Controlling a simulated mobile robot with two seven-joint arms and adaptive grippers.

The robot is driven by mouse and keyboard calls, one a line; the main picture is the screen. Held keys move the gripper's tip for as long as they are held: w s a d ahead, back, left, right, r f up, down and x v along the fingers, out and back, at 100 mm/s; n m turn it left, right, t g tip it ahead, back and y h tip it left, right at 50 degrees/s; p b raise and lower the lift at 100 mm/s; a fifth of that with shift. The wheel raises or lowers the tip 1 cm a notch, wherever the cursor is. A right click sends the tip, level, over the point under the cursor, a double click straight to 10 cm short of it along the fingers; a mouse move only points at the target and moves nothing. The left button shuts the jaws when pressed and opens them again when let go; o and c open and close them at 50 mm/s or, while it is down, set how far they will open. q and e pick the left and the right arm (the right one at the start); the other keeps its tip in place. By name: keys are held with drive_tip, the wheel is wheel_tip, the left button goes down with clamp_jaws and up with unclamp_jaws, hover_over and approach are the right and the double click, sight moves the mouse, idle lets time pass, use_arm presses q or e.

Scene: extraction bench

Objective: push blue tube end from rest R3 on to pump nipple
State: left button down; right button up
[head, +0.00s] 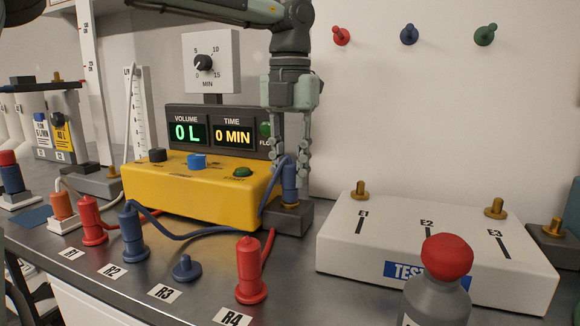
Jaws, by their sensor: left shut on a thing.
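My left gripper (290,170) reaches down from above and is shut on a blue tube end (289,186). The tube end is upright, directly over the brass pump nipple (290,205) on a dark block (291,222) at the right end of the yellow pump (205,200). Its lower edge is at the brass flange; I cannot tell whether it is fully seated. Rest R3 (186,268) is a bare blue peg behind its label. The blue tube (215,233) runs from the held end towards the blue end on R2 (132,235). My right gripper is not in view.
Red tube ends stand on R1 (92,222) and R4 (250,272). A white test box (435,240) with brass nipples is on the right. A red-capped bottle (441,285) stands in front of it. Display panels (215,130) rise behind the pump.

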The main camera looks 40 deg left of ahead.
sight(290, 164)
use_arm(q)
drive_tip(key=c, duration=1.2)
unclamp_jaws()
wheel_tip(290, 164, up, 12)
